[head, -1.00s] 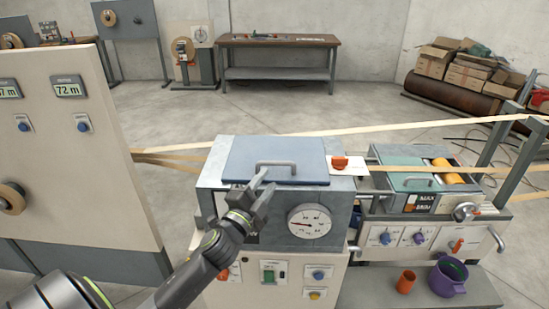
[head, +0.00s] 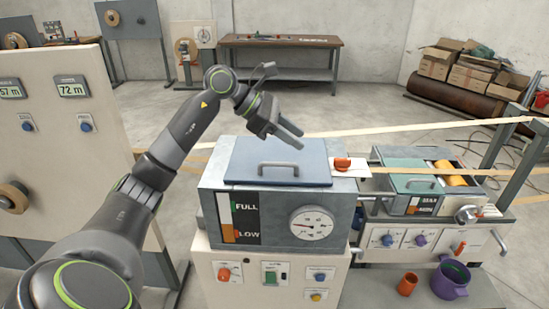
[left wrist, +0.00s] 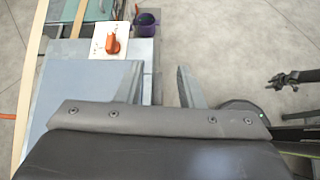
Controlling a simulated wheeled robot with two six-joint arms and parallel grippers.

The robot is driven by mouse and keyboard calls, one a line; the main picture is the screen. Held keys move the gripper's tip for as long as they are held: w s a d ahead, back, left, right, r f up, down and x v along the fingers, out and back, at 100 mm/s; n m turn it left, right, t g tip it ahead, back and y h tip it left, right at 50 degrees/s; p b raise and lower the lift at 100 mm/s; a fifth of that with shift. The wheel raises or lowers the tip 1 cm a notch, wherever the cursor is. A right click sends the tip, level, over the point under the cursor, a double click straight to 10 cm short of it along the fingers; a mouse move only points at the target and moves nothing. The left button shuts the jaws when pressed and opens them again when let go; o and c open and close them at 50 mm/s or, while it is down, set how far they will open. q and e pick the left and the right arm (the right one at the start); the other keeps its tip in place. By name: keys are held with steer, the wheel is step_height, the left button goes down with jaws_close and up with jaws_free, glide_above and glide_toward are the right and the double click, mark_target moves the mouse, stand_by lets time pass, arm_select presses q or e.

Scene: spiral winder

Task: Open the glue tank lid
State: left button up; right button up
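The glue tank (head: 280,205) is a grey box with a FULL/LOW level strip and a round gauge on its front. Its blue lid (head: 240,165) lies flat and shut on top, with a grey bar handle (head: 279,166) near the front edge.
An orange knob (head: 342,163) sits on a white plate right of the lid. Tan strips run across behind the tank. A green-topped unit (head: 405,182) with a yellow roller stands at right. An orange cup (head: 407,284) and purple pot (head: 450,278) stand on the low shelf.

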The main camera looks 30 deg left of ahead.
arm_select(q)
steer(key=s+a+r+g+y, duration=0.1)
steer(key=a+r+y, duration=0.15)
steer(key=a, duration=0.35)
steer(key=s+a+r+y, duration=0.2)
steer(key=a+y, duration=0.1)
steer(key=a, duration=0.2)
steer(key=b, duration=0.6)
glide_toward(277, 163)
steer(key=shift+y, duration=0.25)
steer(key=p+x, duration=0.1)
steer(key=x, duration=0.3)
steer(key=p+x, duration=0.1)
steer(key=x, duration=0.3)
steer(key=shift+w+d+r, duration=0.1)
steer(key=shift+d, duration=0.15)
jaws_close()
